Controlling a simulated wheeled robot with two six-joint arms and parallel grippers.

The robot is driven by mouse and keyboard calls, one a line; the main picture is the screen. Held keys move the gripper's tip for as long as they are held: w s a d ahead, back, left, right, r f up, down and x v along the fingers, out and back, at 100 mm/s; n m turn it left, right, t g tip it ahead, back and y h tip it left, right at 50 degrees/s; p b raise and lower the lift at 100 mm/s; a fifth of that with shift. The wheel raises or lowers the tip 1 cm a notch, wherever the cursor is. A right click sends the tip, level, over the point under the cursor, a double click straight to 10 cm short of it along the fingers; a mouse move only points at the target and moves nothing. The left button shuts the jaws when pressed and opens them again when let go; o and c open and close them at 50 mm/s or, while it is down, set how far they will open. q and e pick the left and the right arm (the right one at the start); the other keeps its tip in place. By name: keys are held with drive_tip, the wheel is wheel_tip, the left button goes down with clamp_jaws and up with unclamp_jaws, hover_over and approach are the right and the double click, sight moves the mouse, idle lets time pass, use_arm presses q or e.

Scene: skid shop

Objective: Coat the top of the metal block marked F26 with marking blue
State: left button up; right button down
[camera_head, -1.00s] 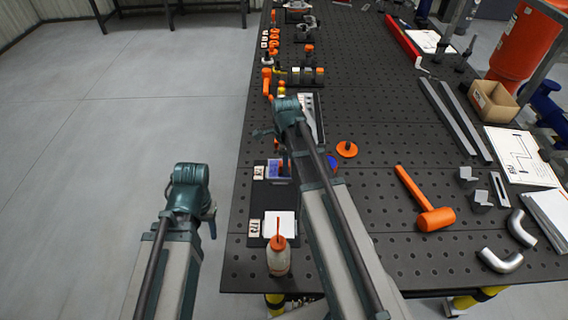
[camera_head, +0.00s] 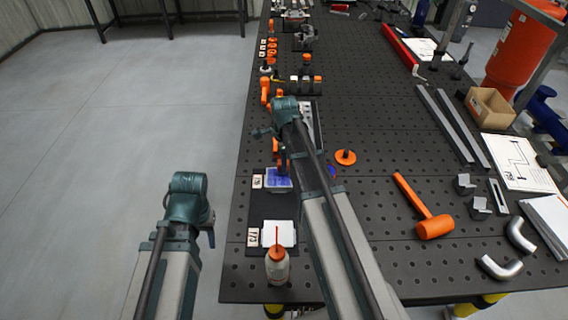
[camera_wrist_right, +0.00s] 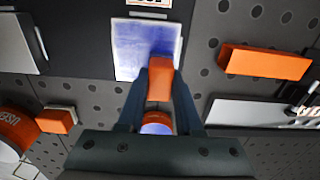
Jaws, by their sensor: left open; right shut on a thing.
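A metal block (camera_head: 279,185) with a mostly blue top stands on a dark mat near the table's left edge; its tag (camera_head: 257,181) is too small to read. In the right wrist view the block's top (camera_wrist_right: 140,42) is unevenly blue with pale edges. My right gripper (camera_wrist_right: 158,105) is shut on an orange-handled tool (camera_wrist_right: 160,78), at the block's near edge; whether it touches is unclear. It also shows in the head view (camera_head: 279,155). My left gripper (camera_head: 209,228) hangs open, left of the table. A blue round thing (camera_head: 332,172) is mostly hidden behind my right arm.
A second block (camera_head: 280,232) with a pale top and a tag stands nearer, by an orange-capped bottle (camera_head: 277,268). An orange lid (camera_head: 345,157) and mallet (camera_head: 424,212) lie right of my right arm. The floor at left is clear.

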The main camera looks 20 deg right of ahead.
drive_tip(key=shift+s+r+p, duration=0.1)
drive_tip(key=shift+r+p, duration=2.5)
drive_tip(key=shift+r, duration=0.25)
wheel_tip(320, 180, up, 3)
drive_tip(key=p, duration=0.3)
drive_tip(key=shift+r, duration=0.1)
